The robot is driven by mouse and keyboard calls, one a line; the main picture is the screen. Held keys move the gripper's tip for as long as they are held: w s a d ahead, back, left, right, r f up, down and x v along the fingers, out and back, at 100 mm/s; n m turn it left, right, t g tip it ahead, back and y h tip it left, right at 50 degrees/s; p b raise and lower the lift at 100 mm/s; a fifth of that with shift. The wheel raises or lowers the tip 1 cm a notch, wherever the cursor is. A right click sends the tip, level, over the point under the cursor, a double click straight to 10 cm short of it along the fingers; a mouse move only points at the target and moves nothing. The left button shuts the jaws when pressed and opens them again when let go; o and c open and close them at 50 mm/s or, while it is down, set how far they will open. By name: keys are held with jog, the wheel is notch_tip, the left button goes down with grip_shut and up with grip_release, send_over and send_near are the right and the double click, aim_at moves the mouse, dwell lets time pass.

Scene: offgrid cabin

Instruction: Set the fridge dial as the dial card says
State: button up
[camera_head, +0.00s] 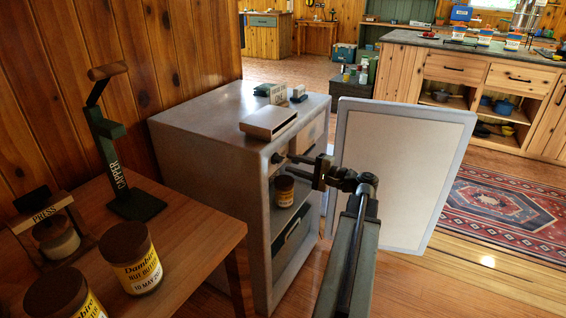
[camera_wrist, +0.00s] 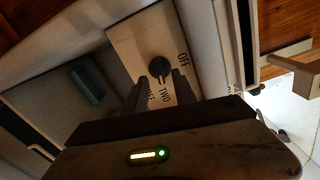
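The fridge (camera_head: 195,150) is a grey cabinet with its pale door (camera_head: 400,170) standing open to the right. Its black dial (camera_wrist: 160,67) sits on a pale panel (camera_wrist: 130,45) in the wrist view. OFF is to the dial's right and TWO below it; another label is partly hidden by a finger. A short stub on the dial appears to point towards TWO. My gripper (camera_wrist: 158,88) is open, its two dark fingers apart, with the dial just beyond and between their tips. In the head view my gripper (camera_head: 296,160) reaches into the fridge opening. I cannot make out a readable dial card.
A jar (camera_head: 284,190) stands inside the fridge below my gripper. A wooden table (camera_head: 185,215) at left holds the capper (camera_head: 125,165), the press (camera_head: 55,228) and nut butter jars (camera_head: 131,258).

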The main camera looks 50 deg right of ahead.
aim_at(282, 161)
jog(key=shift+x, duration=1.55)
jog(key=shift+c, duration=0.3)
